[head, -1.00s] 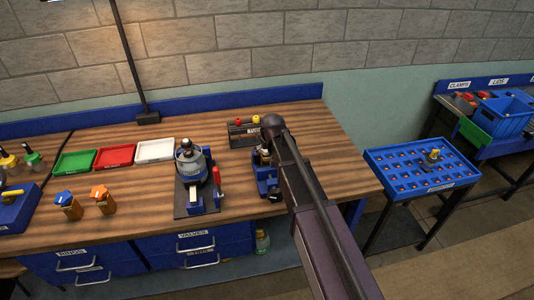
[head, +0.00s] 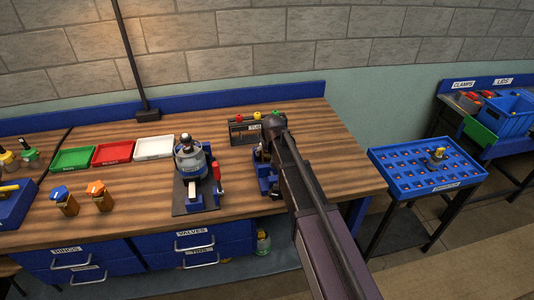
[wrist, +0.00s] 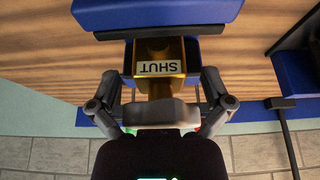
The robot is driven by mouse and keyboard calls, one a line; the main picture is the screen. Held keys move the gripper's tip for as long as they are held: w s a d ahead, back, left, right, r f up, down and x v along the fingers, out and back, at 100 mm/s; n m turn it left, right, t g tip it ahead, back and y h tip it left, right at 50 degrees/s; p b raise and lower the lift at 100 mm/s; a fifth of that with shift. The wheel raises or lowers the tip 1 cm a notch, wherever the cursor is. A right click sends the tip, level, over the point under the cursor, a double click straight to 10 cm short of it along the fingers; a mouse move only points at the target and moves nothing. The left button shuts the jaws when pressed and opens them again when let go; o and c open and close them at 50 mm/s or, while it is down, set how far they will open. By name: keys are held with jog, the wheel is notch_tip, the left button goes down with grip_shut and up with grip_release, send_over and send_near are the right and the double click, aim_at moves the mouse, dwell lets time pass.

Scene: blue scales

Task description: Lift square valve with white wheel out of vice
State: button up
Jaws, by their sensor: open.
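The square valve shows in the wrist view as a brass body (wrist: 165,55) with a label reading SHUT and a pale grey-white wheel (wrist: 160,113) nearest the camera. It sits between the jaws of the blue vice (wrist: 155,14). My gripper (wrist: 160,82) is open, with one finger on each side of the valve and gaps visible between the fingers and the brass body. In the head view the vice (head: 266,185) stands near the bench's right end. My arm hides most of the valve and my gripper there.
A rack (head: 243,132) with coloured knobs stands just behind the vice. A round-topped device with a red handle (head: 190,165) stands to its left. White, red and green trays lie further left. A blue slotted tray table (head: 405,182) stands to the right.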

jog(key=c, duration=1.2)
jog(key=shift+s+r, duration=0.1)
jog(key=shift+s, duration=0.05)
jog(key=shift+c, duration=0.2)
jog(key=shift+r+p, duration=0.2)
jog(key=shift+p, duration=0.1)
jog(key=shift+r+p, duration=3.55)
jog(key=shift+r, duration=0.05)
